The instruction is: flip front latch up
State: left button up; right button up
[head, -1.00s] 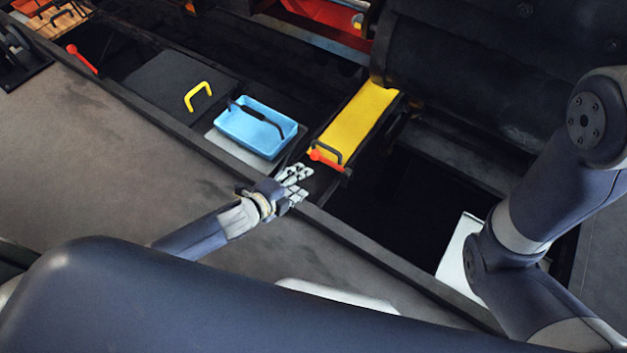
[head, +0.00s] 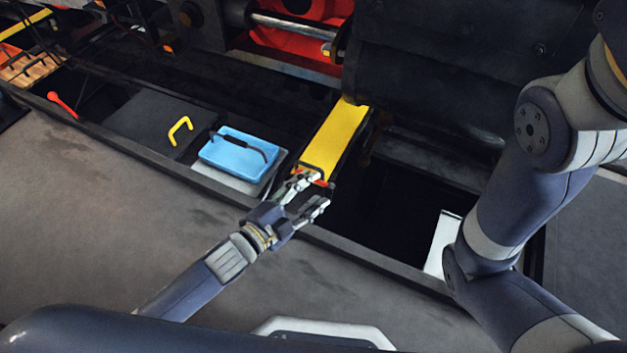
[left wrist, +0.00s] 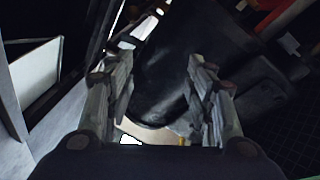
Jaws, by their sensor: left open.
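A long yellow box (head: 335,138) lies in the dark trough in the head view. Its near end has a dark handle and a small red-orange latch piece (head: 322,183), partly hidden by my fingers. My left gripper (head: 321,190) is open, its fingertips at that near end, one over the handle area and one just to the right. I cannot tell whether they touch the latch. In the left wrist view the two fingers (left wrist: 160,95) stand apart with a dark rounded surface beyond them; the latch cannot be made out there. My right gripper is out of view.
A blue tray (head: 232,160) with a dark handle sits left of the yellow box. Further left are a dark lid with a yellow handle (head: 180,130) and a red lever (head: 62,104). The trough's front edge (head: 365,262) runs below my left gripper. A dark boiler-like body (head: 460,60) stands behind.

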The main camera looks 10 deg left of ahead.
pick_arm(q)
notch_tip(320, 180, up, 6)
jog(key=s+d+t+h+p, duration=0.1)
jog(key=shift+s+d+r+n+h, duration=0.2)
jog(key=shift+d+n+h, duration=0.1)
jog(key=shift+n, duration=0.1)
